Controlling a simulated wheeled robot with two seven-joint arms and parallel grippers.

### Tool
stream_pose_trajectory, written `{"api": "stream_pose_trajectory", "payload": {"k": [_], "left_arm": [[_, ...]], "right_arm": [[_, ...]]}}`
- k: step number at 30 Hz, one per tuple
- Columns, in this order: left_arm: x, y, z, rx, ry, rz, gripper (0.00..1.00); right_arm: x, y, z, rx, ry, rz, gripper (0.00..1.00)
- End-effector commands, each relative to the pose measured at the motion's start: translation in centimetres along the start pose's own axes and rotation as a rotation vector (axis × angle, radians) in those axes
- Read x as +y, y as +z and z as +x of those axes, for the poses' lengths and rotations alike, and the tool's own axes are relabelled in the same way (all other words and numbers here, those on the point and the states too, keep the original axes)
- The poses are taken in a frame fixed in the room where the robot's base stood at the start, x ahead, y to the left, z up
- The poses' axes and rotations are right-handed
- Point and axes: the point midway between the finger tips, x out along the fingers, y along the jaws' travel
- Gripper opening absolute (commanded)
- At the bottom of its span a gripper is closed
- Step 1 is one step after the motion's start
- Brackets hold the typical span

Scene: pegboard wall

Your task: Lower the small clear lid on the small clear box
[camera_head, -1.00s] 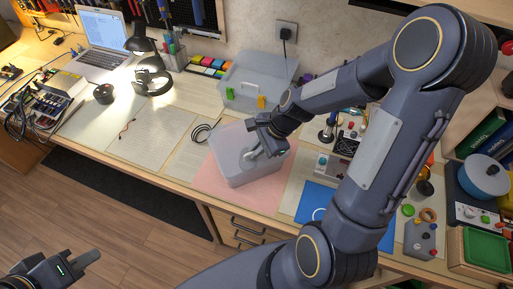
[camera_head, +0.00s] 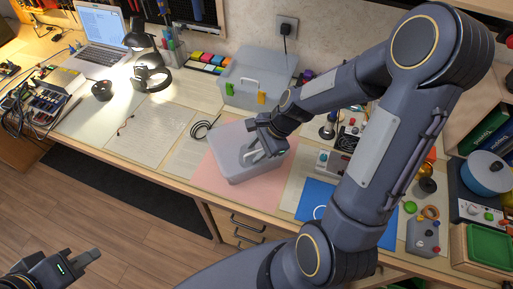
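The small clear box (camera_head: 234,172) stands on a pink mat on the bench. It is a pale, see-through tub with rounded corners. A flat clear surface, seemingly the small clear lid (camera_head: 226,140), lies across its top; I cannot tell whether it is fully seated. The wrist hides part of the box's far right side. My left gripper (camera_head: 88,258) is low at the left, away from the bench and empty.
A larger clear box (camera_head: 243,98) with green and yellow latches stands just behind. A black cable lies left of the pink mat (camera_head: 212,180). A blue sheet (camera_head: 317,196) and small electronics lie to the right. Paper sheets (camera_head: 150,133) lie flat to the left.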

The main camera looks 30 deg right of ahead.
Motion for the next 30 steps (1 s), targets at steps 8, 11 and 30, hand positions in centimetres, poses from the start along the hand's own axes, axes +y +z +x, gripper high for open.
{"api": "stream_pose_trajectory", "payload": {"k": [8,11,30], "left_arm": [[0.0,0.0,0.0,0.0,0.0,0.0,0.24],[0.1,-0.1,-0.1,0.0,0.0,0.0,0.24],[0.3,-0.3,-0.6,0.0,0.0,0.0,0.24]], "right_arm": [[0.0,0.0,-0.2,0.0,-0.001,0.0,0.33],[-0.1,0.0,-1.0,0.001,-0.003,0.0,0.33],[0.0,0.0,-7.8,0.0,0.0,0.0,0.33]]}}
